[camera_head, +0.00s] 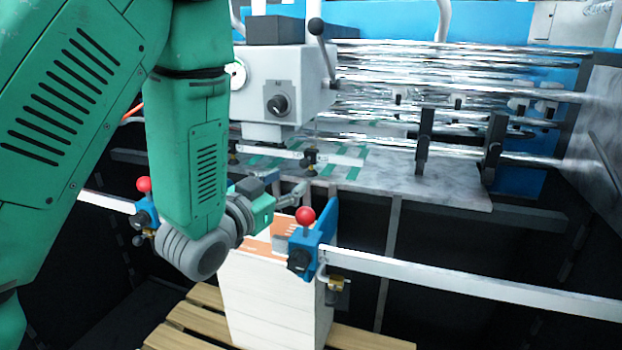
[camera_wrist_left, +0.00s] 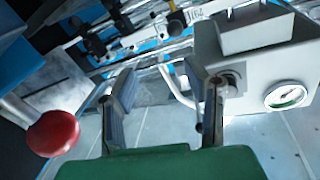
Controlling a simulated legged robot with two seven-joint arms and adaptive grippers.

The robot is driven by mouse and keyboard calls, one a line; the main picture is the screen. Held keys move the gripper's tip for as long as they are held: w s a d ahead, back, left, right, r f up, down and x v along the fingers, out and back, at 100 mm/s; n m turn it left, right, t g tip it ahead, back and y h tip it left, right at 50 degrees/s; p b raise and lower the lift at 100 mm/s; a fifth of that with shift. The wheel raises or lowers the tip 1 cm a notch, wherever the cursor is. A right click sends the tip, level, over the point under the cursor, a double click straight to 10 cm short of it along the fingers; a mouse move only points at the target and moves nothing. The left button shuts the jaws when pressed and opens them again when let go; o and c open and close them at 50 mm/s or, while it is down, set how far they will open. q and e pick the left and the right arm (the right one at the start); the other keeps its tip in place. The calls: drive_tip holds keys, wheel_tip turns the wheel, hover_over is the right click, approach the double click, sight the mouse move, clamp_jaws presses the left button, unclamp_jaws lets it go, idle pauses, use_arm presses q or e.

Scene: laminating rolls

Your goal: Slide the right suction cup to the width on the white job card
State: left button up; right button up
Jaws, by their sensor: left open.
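The right suction cup unit, a blue block (camera_head: 304,256) with a red ball knob (camera_head: 305,215), sits on the white rail (camera_head: 470,285) at the front right corner of the paper stack. A matching left unit (camera_head: 148,215) with a red knob is partly behind my left arm. My left gripper (camera_head: 293,197) is open and empty, just behind and left of the right knob, apart from it. In the left wrist view its two fingers (camera_wrist_left: 158,85) stand apart, with a red knob (camera_wrist_left: 52,133) at the left. I cannot make out the white job card.
The white paper stack (camera_head: 265,300) with an orange top sheet stands on a wooden pallet (camera_head: 190,325). A grey machine head (camera_head: 285,90) and shiny rollers (camera_head: 400,80) are behind. The rail right of the blue block looks clear.

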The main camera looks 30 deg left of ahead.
sight(300, 165)
use_arm(q)
drive_tip(key=w, duration=0.3)
drive_tip(key=w+a+p, duration=0.1)
drive_tip(key=w, duration=0.3)
drive_tip(key=w+a+p, duration=0.1)
drive_tip(key=w, duration=0.3)
drive_tip(key=shift+w+f, duration=0.2)
drive_tip(key=shift+f, duration=0.05)
drive_tip(key=shift+d, duration=0.2)
drive_tip(key=shift+a, duration=0.45)
drive_tip(key=c, duration=0.3)
drive_tip(key=shift+a+f, duration=0.1)
drive_tip(key=shift+a, duration=0.25)
clamp_jaws()
drive_tip(key=shift+s+a+f, duration=0.1)
drive_tip(key=shift+s+a, duration=0.05)
drive_tip(key=shift+a, duration=0.45)
drive_tip(key=shift+d, duration=0.5)
drive_tip(key=shift+o, duration=1.5)
unclamp_jaws()
drive_tip(key=shift+a, duration=0.1)
use_arm(e)
drive_tip(key=shift+w+a+r, duration=0.1)
drive_tip(key=shift+a+r, duration=0.3)
drive_tip(key=shift+a, duration=0.1)
